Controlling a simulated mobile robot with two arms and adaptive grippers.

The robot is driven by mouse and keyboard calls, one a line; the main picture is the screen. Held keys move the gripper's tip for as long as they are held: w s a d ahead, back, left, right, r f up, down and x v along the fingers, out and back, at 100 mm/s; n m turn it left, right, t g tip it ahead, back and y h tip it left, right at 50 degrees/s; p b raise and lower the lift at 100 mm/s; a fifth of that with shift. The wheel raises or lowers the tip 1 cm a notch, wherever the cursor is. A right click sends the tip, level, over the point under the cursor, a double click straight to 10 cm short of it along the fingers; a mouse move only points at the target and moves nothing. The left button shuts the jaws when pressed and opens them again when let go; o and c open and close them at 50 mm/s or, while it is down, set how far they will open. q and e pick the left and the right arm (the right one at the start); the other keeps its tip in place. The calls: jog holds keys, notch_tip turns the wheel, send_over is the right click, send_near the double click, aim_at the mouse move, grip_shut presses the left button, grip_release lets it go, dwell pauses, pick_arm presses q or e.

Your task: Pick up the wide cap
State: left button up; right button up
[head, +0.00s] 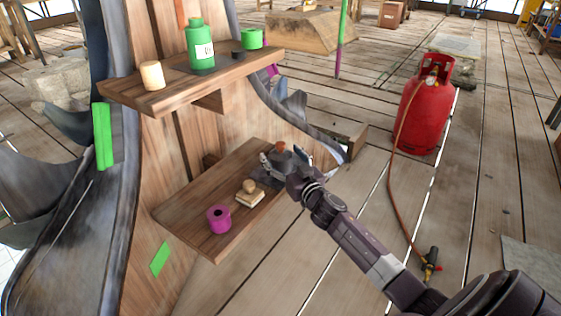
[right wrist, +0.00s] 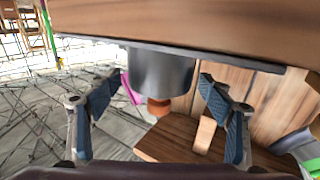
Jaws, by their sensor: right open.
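In the head view the wide cap (head: 283,157) is on the lower shelf (head: 190,210), partly hidden by my right gripper. My right gripper (head: 281,163) is open around it. In the right wrist view the fingers (right wrist: 158,98) stand on either side of the cap, with visible gaps. The left gripper is not in view.
A purple ring-shaped part (head: 219,219) and a small cream piece (head: 249,192) lie on the lower shelf. The upper shelf (head: 190,92) holds a green bottle (head: 201,47), a cream cylinder (head: 152,75) and a green cup (head: 253,38). A red gas cylinder (head: 424,105) stands right.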

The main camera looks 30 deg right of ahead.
jog(key=shift+w, duration=0.3)
jog(key=c, duration=1.5)
jog(key=shift+r, duration=0.1)
jog(key=shift+c, duration=0.9)
